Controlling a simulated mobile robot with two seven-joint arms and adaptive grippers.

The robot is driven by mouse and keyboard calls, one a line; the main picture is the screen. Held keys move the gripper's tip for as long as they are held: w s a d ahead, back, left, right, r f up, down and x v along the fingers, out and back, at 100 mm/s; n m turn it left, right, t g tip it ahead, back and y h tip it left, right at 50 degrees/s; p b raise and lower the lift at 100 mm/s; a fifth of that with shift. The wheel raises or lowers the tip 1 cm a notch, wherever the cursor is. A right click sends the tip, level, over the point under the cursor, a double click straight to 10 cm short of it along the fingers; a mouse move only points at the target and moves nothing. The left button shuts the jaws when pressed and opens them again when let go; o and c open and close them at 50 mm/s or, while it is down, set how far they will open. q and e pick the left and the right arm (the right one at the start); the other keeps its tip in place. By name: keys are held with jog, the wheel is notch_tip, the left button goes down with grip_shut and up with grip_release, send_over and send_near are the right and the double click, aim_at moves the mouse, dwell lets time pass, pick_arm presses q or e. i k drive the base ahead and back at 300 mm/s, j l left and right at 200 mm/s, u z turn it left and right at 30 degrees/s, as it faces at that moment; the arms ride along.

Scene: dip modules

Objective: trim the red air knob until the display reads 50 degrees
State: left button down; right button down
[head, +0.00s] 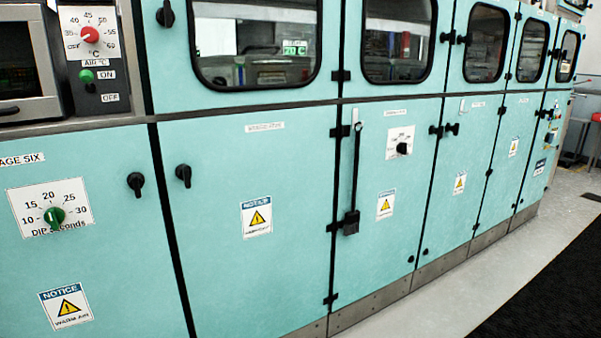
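The red air knob (90,34) sits on a white dial plate at the upper left, marked from about 30 to 60 with "°C" and "AIR" below it. Its exact pointer direction is too small to tell. A small green lit display (295,48) shows at the lower edge of the first window; it seems to read about 20 C, though the digits are small. Neither of my grippers is in view.
Below the red knob are a green ON/OFF switch (86,76) and a green dip seconds knob (54,216). Black latches (183,175) and a long black handle (354,180) stick out from the teal cabinets.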

aim_at(88, 34)
jog(key=u, duration=1.25)
